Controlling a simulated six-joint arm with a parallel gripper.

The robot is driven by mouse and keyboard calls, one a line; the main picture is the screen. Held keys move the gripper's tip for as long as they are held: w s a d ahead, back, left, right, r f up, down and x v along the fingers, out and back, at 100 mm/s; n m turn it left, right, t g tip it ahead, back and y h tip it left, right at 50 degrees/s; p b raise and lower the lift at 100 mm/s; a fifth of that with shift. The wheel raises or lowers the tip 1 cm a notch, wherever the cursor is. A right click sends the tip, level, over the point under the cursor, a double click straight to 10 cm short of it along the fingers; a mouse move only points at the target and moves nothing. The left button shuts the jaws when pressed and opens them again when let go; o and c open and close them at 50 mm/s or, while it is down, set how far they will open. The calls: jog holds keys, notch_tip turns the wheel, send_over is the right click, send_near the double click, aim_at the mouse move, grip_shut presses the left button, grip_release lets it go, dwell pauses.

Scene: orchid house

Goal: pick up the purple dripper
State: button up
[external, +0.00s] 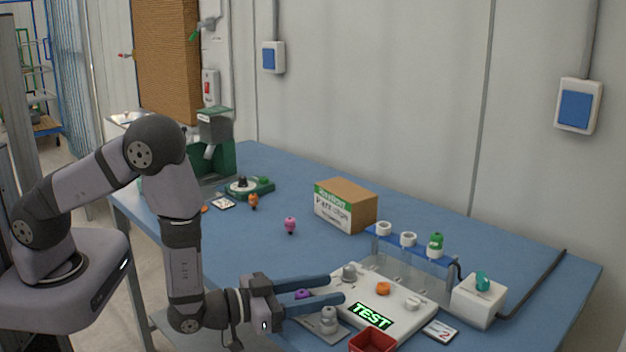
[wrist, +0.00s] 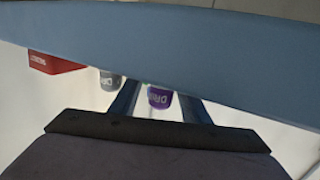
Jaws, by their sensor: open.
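The purple dripper (external: 302,295) shows in the external view in the gap between the two long blue fingers of my gripper (external: 335,290), partly hidden by the nearer finger. In the wrist view the purple dripper (wrist: 160,97), with white lettering, hangs in the picture between the fingers of my gripper (wrist: 160,90), with space at its sides. The fingers are open and lie nearly level, low over the front of the blue table. I cannot tell whether either touches the dripper.
A grey dripper (external: 328,320) stands just in front of the nearer finger, with a red bin (external: 373,341) to its right. A white test board (external: 395,295) lies beyond the fingertips. A tube rack (external: 410,255) and cardboard box (external: 346,205) stand behind.

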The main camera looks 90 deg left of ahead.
grip_shut()
jog(key=shift+r, duration=0.2)
notch_tip(320, 180, up, 10)
jog(key=shift+f, duration=0.2)
dwell(0.6)
